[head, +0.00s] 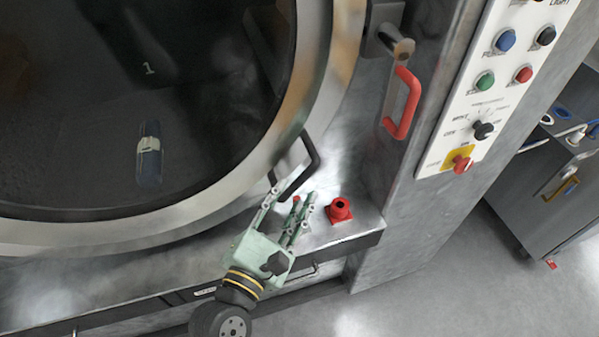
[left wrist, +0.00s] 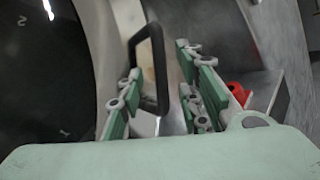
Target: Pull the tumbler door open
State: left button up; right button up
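The tumbler door is a large round dark glass with a wide metal rim (head: 330,75), filling the left of the head view. It looks closed. Its black loop handle (head: 314,153) sits at the lower right of the rim. It also shows in the left wrist view (left wrist: 163,70). My left gripper (head: 287,195) is pale green and open, just below the handle. In the left wrist view the handle's lower end appears between the spread fingers (left wrist: 157,75). I cannot tell how deep it lies between them or whether they touch it. My right gripper is not in view.
A red fitting (head: 340,209) stands on the ledge right of my left gripper. A red handle (head: 402,102) and a metal latch knob (head: 397,42) are on the frame. A white control panel (head: 490,90) is further right. Open grey floor (head: 440,270) lies lower right.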

aim_at(297, 186)
pick_arm(q)
jog(key=p+x, duration=0.1)
jog(key=x, duration=0.4)
jog(key=shift+w+f, duration=0.1)
grip_shut()
dwell(0.5)
